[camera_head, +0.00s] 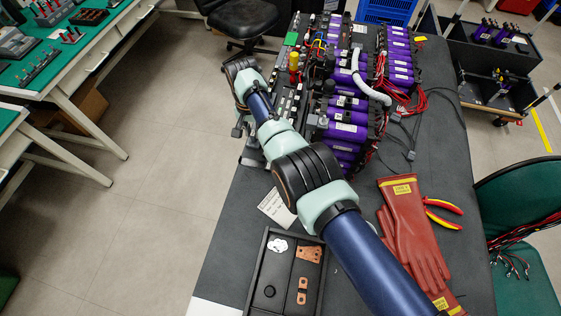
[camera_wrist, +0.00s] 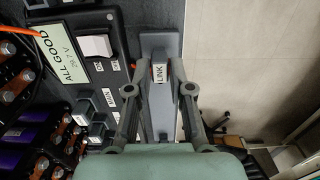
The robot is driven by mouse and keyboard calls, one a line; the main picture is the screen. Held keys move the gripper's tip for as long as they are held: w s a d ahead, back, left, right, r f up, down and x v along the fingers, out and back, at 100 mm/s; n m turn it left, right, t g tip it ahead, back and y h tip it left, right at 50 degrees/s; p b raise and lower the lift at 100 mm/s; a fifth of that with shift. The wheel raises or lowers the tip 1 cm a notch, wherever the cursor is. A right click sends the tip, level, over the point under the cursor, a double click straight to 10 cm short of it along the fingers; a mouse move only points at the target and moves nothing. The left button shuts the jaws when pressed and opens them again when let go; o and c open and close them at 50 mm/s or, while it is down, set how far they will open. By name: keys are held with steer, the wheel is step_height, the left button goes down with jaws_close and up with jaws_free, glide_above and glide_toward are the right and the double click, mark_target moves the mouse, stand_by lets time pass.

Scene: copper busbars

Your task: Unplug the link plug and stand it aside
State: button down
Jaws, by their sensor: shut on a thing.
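In the wrist view, my gripper (camera_wrist: 168,72) is shut with its two fingers on either side of the link plug (camera_wrist: 158,73), a small piece with a white label reading LINK. The plug is over a long light-grey bar (camera_wrist: 160,44) beside the black panel (camera_wrist: 128,60). The fingers hide much of the plug, and I cannot tell whether its underside touches the bar. Two grey plugs (camera_wrist: 88,110) sit on the panel, one near a MAIN label. In the head view, my arm hides most of this area, and the plug cannot be made out.
The panel has a display reading ALL GOOD (camera_wrist: 68,50) and a white rocker switch (camera_wrist: 96,46). Purple battery modules (camera_head: 345,130) stand on the dark table. A black tray (camera_head: 262,306) holds copper pieces. Red gloves (camera_head: 405,220) and pliers (camera_head: 442,213) lie at right.

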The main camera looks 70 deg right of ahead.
steer(key=shift+f, duration=0.25)
steer(key=c, duration=1)
jaws_free()
steer(key=shift+o, duration=0.2)
step_height(320, 180, up, 6)
steer(key=p, duration=0.5)
steer(key=shift+p, duration=0.3)
